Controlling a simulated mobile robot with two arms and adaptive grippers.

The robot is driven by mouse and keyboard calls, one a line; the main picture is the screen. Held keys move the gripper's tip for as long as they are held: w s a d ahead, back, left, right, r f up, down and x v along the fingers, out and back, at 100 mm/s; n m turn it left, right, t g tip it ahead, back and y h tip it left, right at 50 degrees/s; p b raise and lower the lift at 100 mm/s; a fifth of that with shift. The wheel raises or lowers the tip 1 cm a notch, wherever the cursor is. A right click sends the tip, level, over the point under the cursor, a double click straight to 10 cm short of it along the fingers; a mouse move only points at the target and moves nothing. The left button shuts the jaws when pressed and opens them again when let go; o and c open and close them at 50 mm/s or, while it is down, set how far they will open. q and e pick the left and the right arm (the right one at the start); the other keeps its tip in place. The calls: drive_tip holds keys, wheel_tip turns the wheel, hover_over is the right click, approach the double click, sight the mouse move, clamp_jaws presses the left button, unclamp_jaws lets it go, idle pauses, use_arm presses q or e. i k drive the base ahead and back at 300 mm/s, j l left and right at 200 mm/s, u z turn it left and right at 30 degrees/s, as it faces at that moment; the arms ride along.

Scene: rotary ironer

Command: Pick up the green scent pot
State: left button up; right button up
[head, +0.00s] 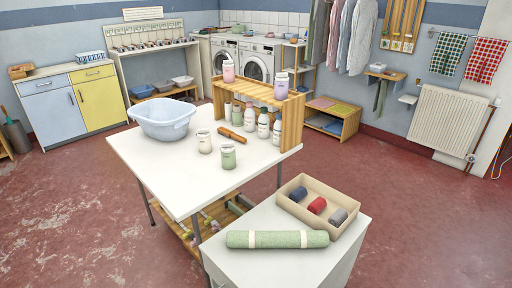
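The green scent pot (228,158) is a small pale green jar with a white lid. It stands upright on the white table (180,172), near its front edge. A cream pot (204,142) of similar shape stands just behind it to the left, apart from it. A pink pot (228,72) and a purple pot (281,88) stand on top of the wooden rack (257,91). Neither of my grippers shows in the head view.
Several bottles (263,125) stand under the rack. A pale blue basin (163,118) and a brown wooden object (231,134) are on the table. In front, a white cabinet (240,268) bears a green roll (277,239) and a box (326,221) of coloured rolls. Red floor is open left and right.

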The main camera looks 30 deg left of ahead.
sight(228, 160)
drive_tip(key=i+j+z, duration=0.15)
drive_tip(key=j, duration=0.45)
drive_tip(key=i+j+z, duration=0.15)
drive_tip(key=j, duration=0.45)
drive_tip(key=i+j+z, duration=0.15)
drive_tip(key=j, duration=0.5)
drive_tip(key=j+z, duration=0.15)
drive_tip(key=j, duration=0.5)
